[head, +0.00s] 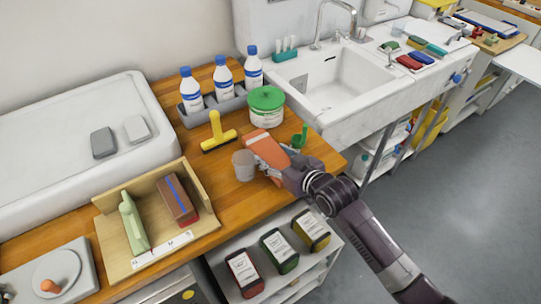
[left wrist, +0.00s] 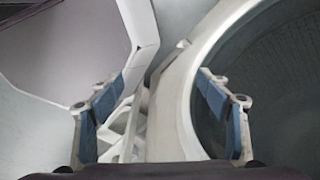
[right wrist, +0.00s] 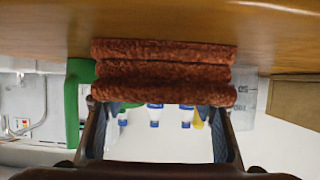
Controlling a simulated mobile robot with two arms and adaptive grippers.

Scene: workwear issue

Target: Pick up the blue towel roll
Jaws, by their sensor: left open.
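I cannot make out a blue towel roll in any view. My right gripper (right wrist: 160,135) is over the wooden counter, with its fingers wide apart. A folded, textured terracotta cloth (right wrist: 163,72) lies just beyond its fingertips and is wider than the gap between them. In the head view the cloth (head: 266,148) shows orange at the end of my right gripper (head: 279,168). Whether the fingers touch it is hidden. My left gripper (left wrist: 160,115) is out of the head view. In the left wrist view its blue-padded fingers are apart with no object held between them.
A grey measuring cup (head: 244,166) stands close left of the cloth, and a green brush (head: 300,137) close right. Behind are a yellow squeegee (head: 218,133), a green-lidded tub (head: 266,108) and blue-capped bottles (head: 191,93). A wooden box (head: 121,258) is left. Pale curved surfaces surround my left gripper.

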